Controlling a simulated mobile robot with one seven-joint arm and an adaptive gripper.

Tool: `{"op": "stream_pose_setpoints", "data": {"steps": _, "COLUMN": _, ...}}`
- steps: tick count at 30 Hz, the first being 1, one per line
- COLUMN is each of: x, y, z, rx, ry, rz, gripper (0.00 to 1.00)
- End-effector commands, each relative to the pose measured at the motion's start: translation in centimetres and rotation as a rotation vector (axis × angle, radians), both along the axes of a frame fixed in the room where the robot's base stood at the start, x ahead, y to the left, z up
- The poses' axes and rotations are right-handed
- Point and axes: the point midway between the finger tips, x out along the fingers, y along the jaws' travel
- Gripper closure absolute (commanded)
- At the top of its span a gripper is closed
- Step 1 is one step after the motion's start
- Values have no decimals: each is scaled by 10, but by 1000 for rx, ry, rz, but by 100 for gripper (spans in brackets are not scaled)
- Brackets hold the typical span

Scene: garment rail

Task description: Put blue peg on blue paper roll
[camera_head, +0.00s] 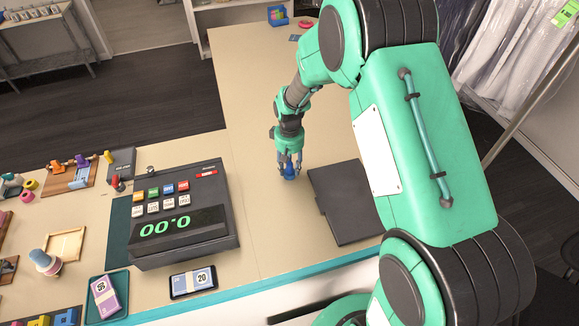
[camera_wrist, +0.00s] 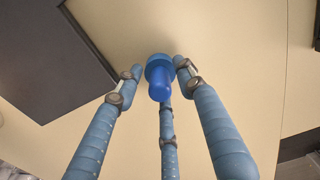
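The blue peg (camera_head: 289,172) stands on the beige counter between my gripper's fingers. In the wrist view the blue peg (camera_wrist: 160,84) shows a rounded end and a wider round base. My gripper (camera_head: 290,166) points down over it, left of the dark flat panel. Its three blue fingers (camera_wrist: 160,76) surround the peg, with a small gap at the left fingertip. The right fingertip is close to the base, and I cannot tell whether it touches. I cannot clearly make out a blue paper roll.
A dark register (camera_head: 185,247) stands left of my gripper, and a dark flat panel (camera_head: 344,203) lies to its right. A pale spool-like piece (camera_head: 46,262) and small rings (camera_head: 27,196) are at the far left. The counter behind my gripper is mostly clear.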

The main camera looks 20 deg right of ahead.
Motion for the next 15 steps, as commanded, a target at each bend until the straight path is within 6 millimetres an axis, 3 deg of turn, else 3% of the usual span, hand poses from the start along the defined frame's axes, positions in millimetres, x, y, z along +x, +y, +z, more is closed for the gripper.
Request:
{"op": "stream_pose_setpoints", "data": {"steps": 8, "x": 0, "y": 0, "z": 3, "rx": 0, "ry": 0, "rz": 0, "gripper": 62}}
{"op": "stream_pose_setpoints", "data": {"steps": 15, "x": 1, "y": 0, "z": 20, "rx": 0, "ry": -1, "rz": 0, "gripper": 62}}
